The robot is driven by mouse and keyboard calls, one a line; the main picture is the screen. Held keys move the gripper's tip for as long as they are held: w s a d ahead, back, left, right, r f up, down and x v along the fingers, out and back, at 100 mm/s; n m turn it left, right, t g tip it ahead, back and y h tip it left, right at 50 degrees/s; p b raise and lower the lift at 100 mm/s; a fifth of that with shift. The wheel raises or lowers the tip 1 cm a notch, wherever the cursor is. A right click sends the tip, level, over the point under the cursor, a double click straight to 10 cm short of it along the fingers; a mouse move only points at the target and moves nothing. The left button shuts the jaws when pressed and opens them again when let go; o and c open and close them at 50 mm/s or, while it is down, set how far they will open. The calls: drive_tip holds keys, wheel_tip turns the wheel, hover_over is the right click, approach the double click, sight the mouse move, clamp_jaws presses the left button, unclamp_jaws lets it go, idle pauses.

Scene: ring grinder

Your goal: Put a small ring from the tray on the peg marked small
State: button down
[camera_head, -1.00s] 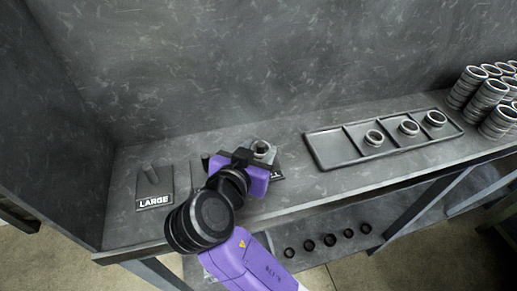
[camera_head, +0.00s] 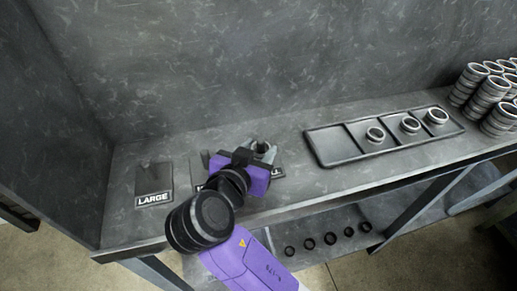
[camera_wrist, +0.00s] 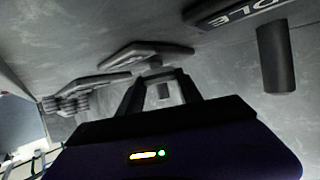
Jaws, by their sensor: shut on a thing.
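My gripper (camera_head: 264,152) is over the stand whose label ends in "LL" (camera_head: 279,173). It is shut on a small ring, mostly hidden by the fingers and wrist. In the wrist view the fingers (camera_wrist: 163,88) close in near a tilted-looking plate (camera_wrist: 146,52). I cannot tell whether the ring is around the small peg, which is hidden. The tray (camera_head: 335,162) is to the right; its left compartment is empty, and silver rings (camera_head: 375,135) lie in the others.
The LARGE stand (camera_head: 154,187) is at the left. The middle peg (camera_wrist: 276,58) is bare beside my gripper in the wrist view. Stacked rings (camera_head: 490,97) stand at the far right. Several black rings (camera_head: 330,239) lie on the lower shelf. A wall rises behind.

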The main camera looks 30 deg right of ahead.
drive_tip(key=shift+r+p, duration=0.45)
drive_tip(key=shift+r, duration=0.2)
drive_tip(key=shift+f+b, duration=0.7)
drive_tip(key=shift+f, duration=0.15)
idle(0.7)
drive_tip(key=c, duration=1.1)
unclamp_jaws()
drive_tip(key=shift+p+v, duration=2.05)
drive_tip(key=shift+v, duration=3.5)
drive_tip(key=shift+d, duration=0.1)
